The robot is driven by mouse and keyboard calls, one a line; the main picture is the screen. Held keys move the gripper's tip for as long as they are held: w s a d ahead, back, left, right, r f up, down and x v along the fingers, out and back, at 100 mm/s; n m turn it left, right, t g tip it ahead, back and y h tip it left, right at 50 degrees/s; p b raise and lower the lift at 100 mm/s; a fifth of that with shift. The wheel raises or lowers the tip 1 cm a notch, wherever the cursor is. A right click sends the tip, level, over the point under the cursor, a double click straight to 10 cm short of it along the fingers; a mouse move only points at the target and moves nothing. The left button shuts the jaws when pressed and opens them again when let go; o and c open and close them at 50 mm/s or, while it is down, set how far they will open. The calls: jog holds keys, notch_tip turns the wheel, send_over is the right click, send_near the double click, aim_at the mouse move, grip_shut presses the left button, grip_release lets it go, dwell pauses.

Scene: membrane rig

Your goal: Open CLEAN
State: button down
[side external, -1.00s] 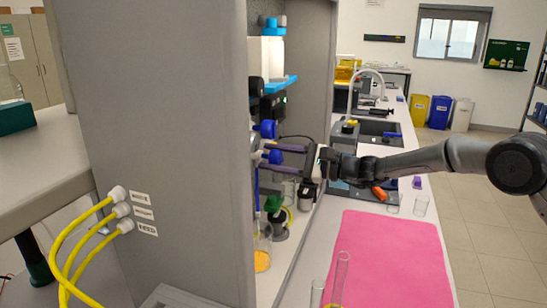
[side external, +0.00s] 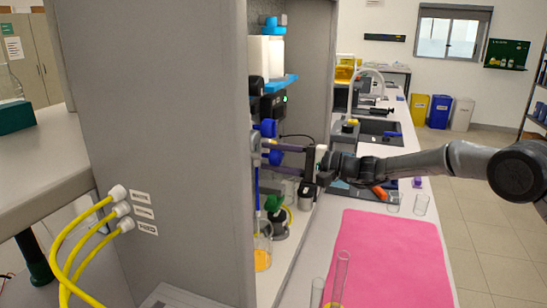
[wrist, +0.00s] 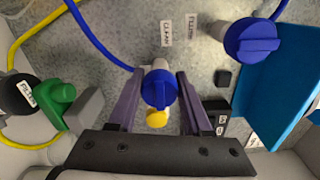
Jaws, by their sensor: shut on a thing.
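A blue valve knob (wrist: 160,88) sits on the rig's back panel, below a small label (wrist: 167,33) that seems to read CLEAN. My gripper (wrist: 158,95) has one purple finger on each side of this knob and is shut on it. In the side view my gripper (side external: 272,152) reaches left into the rig, its fingers at the blue knob. The wrist view shows a yellow piece (wrist: 157,118) just below the knob. The knob's exact turn is hard to read.
A second blue knob (wrist: 252,42) is at upper right, beside a blue panel (wrist: 285,80). A green valve (wrist: 55,98) is at left. Blue and yellow hoses cross the panel. A grey wall (side external: 160,120) flanks the rig. A pink mat (side external: 390,260) lies on the bench with glass tubes beside it.

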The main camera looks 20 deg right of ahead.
dwell(0.4)
jog(key=shift+c, duration=1.7)
grip_release()
jog(key=v, duration=1.4)
jog(key=shift+a, duration=0.1)
